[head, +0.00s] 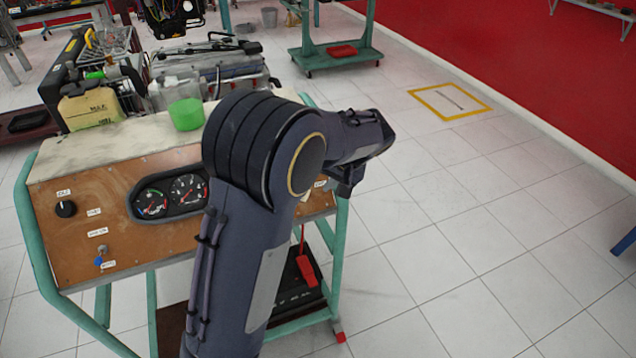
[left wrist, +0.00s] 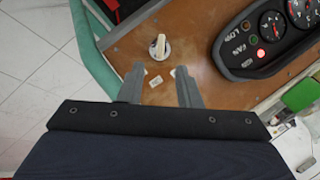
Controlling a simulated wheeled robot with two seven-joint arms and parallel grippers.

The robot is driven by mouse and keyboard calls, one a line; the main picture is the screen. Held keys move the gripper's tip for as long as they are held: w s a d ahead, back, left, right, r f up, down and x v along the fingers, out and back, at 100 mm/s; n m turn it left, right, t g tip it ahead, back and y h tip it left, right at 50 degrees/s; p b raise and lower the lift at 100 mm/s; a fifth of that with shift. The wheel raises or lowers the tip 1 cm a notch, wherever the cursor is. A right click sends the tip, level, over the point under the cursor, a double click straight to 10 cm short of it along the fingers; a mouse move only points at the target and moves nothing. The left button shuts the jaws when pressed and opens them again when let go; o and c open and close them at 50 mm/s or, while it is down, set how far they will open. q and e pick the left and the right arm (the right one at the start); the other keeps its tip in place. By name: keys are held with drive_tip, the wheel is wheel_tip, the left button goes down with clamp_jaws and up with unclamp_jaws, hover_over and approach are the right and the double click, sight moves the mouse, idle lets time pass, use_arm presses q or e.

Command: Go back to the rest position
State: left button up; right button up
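My left arm crosses the middle of the head view, and its gripper (head: 346,186) hangs at the right end of the engine trainer's control panel (head: 120,190), partly hidden by the wrist. In the left wrist view the two grey fingers of my left gripper (left wrist: 159,70) stand apart with nothing between them. Beyond the fingertips is the brown panel face (left wrist: 215,80) with a pale knob (left wrist: 160,47); I cannot tell whether the fingers touch the panel. My right gripper is not in view.
An engine (head: 210,68) stands behind. The tiled floor (head: 470,230) at right is clear.

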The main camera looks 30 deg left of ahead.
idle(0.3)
use_arm(q)
drive_tip(key=s+d+r+t+h, duration=0.1)
drive_tip(key=s+d+h, duration=0.1)
drive_tip(key=s, duration=0.7)
drive_tip(key=s+d+r+m+t+h, duration=0.1)
drive_tip(key=s+h, duration=0.3)
drive_tip(key=s, duration=0.6)
drive_tip(key=s+d+r+t+h, duration=0.1)
drive_tip(key=s+d+t+h, duration=0.1)
drive_tip(key=s, duration=0.7)
drive_tip(key=shift+s+d+r+m+t+h, duration=0.2)
drive_tip(key=shift+d+r+m+t+h, duration=0.15)
drive_tip(key=shift+d+h, duration=0.65)
drive_tip(key=shift+a, duration=0.15)
